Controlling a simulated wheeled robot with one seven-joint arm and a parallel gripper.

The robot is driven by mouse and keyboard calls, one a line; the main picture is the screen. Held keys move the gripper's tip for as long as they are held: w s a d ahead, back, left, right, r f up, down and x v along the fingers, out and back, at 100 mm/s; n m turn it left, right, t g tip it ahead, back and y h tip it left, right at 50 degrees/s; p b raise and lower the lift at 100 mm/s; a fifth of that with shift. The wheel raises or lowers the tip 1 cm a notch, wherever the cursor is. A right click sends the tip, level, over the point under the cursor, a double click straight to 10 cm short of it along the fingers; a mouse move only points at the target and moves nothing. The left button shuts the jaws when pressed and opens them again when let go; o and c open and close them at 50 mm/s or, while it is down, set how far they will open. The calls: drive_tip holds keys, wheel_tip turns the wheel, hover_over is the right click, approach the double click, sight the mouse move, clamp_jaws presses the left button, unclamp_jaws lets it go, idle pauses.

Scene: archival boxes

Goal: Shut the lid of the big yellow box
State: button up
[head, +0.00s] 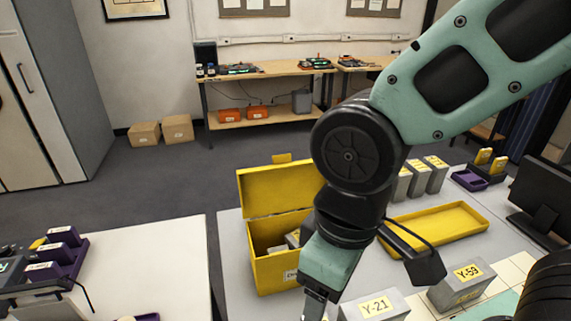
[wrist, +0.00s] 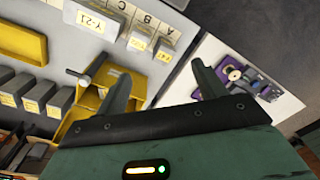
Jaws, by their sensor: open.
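The big yellow box (head: 278,272) stands on the grey table, with its lid (head: 272,190) raised at the back. The lid stands open, roughly upright, with a small yellow tab on its top edge. Grey items show inside the box. My arm hides the box's right side and part of the lid. My gripper (head: 316,300) is low, at the front right of the box, its tips cut near the bottom edge. In the wrist view my gripper (wrist: 165,58) is open with nothing between its fingers. Part of the yellow box (wrist: 92,98) shows behind the left finger.
A shallow yellow tray (head: 438,229), several grey boxes (head: 428,178) and a monitor (head: 540,200) lie farther right. A white table (head: 150,255) stands left across a gap.

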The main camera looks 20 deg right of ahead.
drive_tip(key=shift+w+a+r, duration=0.15)
drive_tip(key=shift+w, duration=0.05)
drive_tip(key=c, duration=0.5)
drive_tip(key=shift+m+y, duration=0.3)
drive_tip(key=shift+m, duration=0.4)
drive_tip(key=w+r, duration=0.1)
drive_tip(key=w+a+p, duration=0.1)
drive_tip(key=w, duration=0.1)
drive_tip(key=w+a+r, duration=0.1)
drive_tip(key=w, duration=0.1)
drive_tip(key=shift+w+a+r+p, duration=0.1)
drive_tip(key=shift+w+r+p, duration=0.15)
drive_tip(key=shift+r+p, duration=0.15)
clamp_jaws()
drive_tip(key=w+d+r+m+p, duration=0.1)
drive_tip(key=w+r+m+p, duration=0.1)
drive_tip(key=w, duration=0.9)
drive_tip(key=w+r+m+p, duration=0.2)
drive_tip(key=w+p, duration=0.1)
drive_tip(key=w, duration=0.8)
drive_tip(key=w+d+f+m+h+p, duration=0.1)
drive_tip(key=w+d, duration=0.3)
drive_tip(key=w, duration=0.4)
drive_tip(key=w+d+m+p, duration=0.1)
drive_tip(key=w+d+m, duration=0.1)
drive_tip(key=w+d, duration=0.35)
wheel_tip(320, 180, down, 9)
drive_tip(key=a+p, duration=0.2)
drive_tip(key=p, duration=0.6)
drive_tip(key=shift+s+t, duration=0.4)
